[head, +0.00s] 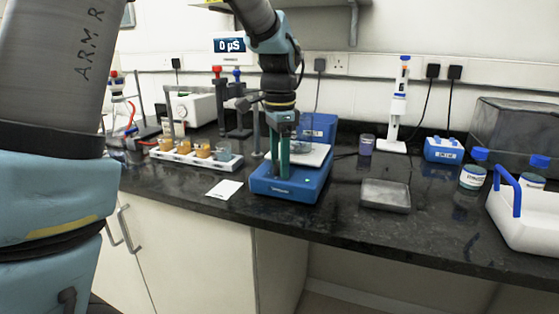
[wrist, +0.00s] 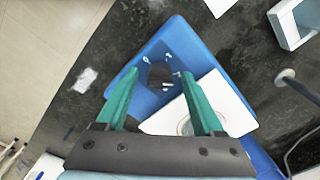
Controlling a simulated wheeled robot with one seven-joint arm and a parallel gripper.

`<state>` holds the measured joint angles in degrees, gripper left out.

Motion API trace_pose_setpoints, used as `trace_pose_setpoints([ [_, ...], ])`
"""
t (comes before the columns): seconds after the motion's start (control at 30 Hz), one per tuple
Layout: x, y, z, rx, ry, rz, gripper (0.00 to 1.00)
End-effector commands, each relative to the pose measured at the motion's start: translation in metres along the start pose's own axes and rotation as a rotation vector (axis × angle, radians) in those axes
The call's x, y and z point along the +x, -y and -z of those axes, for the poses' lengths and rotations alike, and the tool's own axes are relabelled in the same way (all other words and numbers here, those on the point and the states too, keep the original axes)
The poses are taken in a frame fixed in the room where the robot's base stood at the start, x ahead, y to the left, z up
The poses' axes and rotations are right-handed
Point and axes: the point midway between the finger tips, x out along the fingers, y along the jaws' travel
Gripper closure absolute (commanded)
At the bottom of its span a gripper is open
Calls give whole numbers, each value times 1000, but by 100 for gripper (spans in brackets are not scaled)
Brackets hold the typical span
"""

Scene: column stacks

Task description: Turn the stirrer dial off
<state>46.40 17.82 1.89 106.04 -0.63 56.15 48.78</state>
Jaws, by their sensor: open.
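The stirrer has a blue body (head: 300,192) and a white top plate (head: 318,154), and stands near the bench's front edge. In the wrist view its blue body (wrist: 178,34) fills the middle, with the white plate (wrist: 232,104) at lower right. The dark dial (wrist: 160,75) sits on a dark panel with small white marks. My gripper (head: 278,178) has two green fingers pointing down over the stirrer's front; they hide the dial in the head view. In the wrist view my gripper (wrist: 160,73) is open, with the dial showing between the fingertips. Contact cannot be told.
A white rack (head: 190,160) with amber-filled beakers is left of the stirrer, and a white card (head: 223,189) lies in front of it. A metal tray (head: 385,195) is to the right. A clear glass vessel (wrist: 185,127) is partly visible on the plate. A retort stand rises behind.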

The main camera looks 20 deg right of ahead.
Motion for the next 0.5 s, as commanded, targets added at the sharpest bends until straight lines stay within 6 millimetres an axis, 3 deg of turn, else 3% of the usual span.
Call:
trace_pose_setpoints([
  [0.07,0,0,0,0,0,0,38],
  [0.5,0,0,0,0,0,0,87],
])
